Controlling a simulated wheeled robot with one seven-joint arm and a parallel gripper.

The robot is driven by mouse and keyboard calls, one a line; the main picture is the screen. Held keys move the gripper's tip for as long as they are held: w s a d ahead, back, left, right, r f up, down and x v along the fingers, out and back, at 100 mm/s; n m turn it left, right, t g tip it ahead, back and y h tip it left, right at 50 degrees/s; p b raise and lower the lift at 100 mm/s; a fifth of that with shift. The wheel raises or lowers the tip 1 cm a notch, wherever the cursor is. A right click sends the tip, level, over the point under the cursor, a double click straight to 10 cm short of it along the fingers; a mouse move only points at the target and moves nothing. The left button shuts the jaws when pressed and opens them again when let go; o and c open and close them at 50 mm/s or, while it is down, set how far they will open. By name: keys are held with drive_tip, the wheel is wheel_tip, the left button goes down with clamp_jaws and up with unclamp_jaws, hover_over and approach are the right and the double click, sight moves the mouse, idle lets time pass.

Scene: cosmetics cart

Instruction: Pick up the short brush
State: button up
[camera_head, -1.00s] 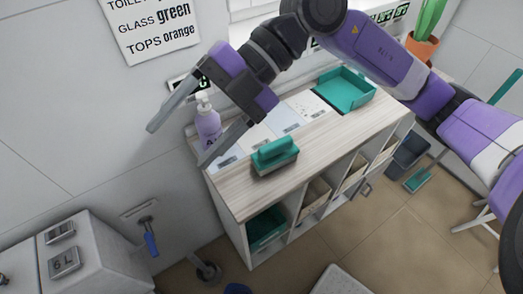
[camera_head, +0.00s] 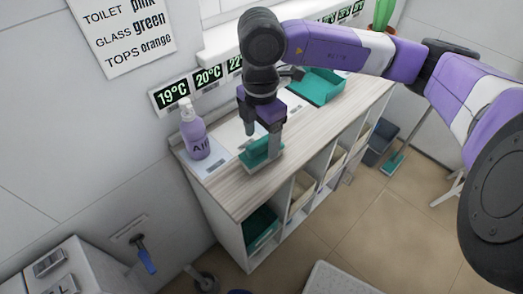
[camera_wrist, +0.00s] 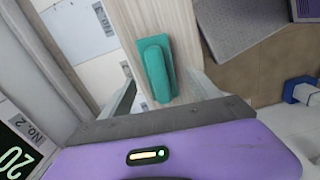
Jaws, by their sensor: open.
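The short brush (camera_head: 262,150), with a teal handle, lies on the light wooden cart top near its left part. It also shows in the wrist view (camera_wrist: 157,68), lying between my two fingers. My gripper (camera_head: 263,134) points down right over the brush with its fingers apart; in the wrist view (camera_wrist: 162,92) the fingers stand on either side of the handle. I cannot tell if either finger touches it. The brush's underside is hidden.
A purple bottle (camera_head: 197,135) stands on the cart left of my gripper. A teal tray (camera_head: 318,86) sits further right on the cart top. Shelves with bins are below. A long-handled teal brush (camera_head: 392,163) stands on the floor at right.

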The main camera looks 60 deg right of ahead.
sight(262, 151)
drive_tip(key=shift+d+f+p, duration=0.15)
drive_tip(key=shift+f+p, duration=0.25)
drive_tip(key=shift+f, duration=2.3)
clamp_jaws()
drive_tip(key=shift+r, duration=0.1)
wheel_tip(262, 151, up, 20)
drive_tip(key=b, duration=0.1)
